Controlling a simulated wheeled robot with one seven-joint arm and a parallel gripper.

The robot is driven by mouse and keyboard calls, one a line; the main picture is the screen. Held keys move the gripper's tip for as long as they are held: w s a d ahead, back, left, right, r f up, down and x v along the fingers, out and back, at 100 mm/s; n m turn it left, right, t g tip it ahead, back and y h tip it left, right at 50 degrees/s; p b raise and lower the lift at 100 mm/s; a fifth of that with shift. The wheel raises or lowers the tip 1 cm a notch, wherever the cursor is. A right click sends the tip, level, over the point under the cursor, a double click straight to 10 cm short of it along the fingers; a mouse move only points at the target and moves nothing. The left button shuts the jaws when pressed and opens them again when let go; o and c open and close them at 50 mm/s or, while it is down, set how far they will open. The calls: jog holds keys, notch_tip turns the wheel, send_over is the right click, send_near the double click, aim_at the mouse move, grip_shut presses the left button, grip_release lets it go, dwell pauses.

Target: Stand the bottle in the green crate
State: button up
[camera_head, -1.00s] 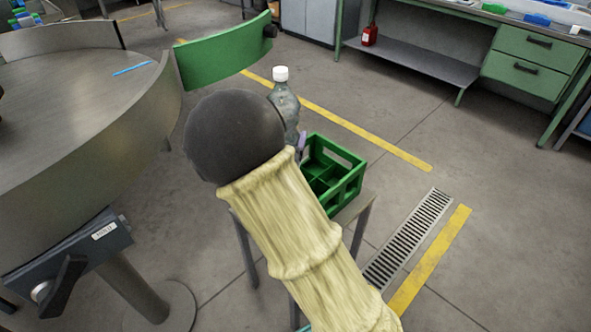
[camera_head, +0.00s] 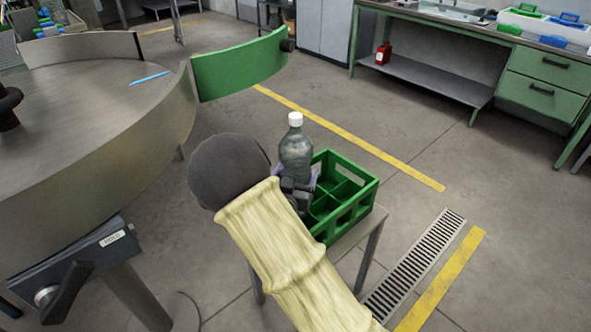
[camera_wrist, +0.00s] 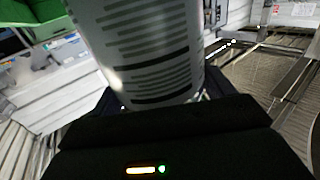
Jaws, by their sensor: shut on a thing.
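A clear plastic bottle (camera_head: 295,152) with a white cap stands upright in my gripper (camera_head: 300,185). The gripper is shut on the lower part of the bottle. In the wrist view the bottle (camera_wrist: 140,45) fills the upper middle, with dark printed lines on a pale surface. The green crate (camera_head: 362,200) sits on a small stand, with several open compartments. In the head view the bottle overlaps the crate's left side. The bottle's base is hidden by the gripper, so I cannot tell whether it is over or inside a compartment.
A round metal table (camera_head: 100,120) with a green curved guard (camera_head: 240,68) stands on the left. The small stand (camera_head: 350,238) is under the crate. A green workbench (camera_head: 430,80) is at the back right. Open floor with a drain grate (camera_head: 415,265) lies to the right.

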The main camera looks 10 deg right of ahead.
jog(key=shift+w+f, duration=0.15)
jog(key=shift+f, duration=0.4)
jog(key=shift+s+r, duration=0.1)
jog(key=shift+s, duration=0.1)
jog(key=shift+w+f+b, duration=0.15)
jog(key=shift+f+b, duration=0.15)
jog(key=shift+d+f+b, duration=0.1)
jog(key=shift+f+b, duration=0.2)
jog(key=shift+f, duration=0.05)
jog(key=o, duration=2)
jog(key=shift+f, duration=0.1)
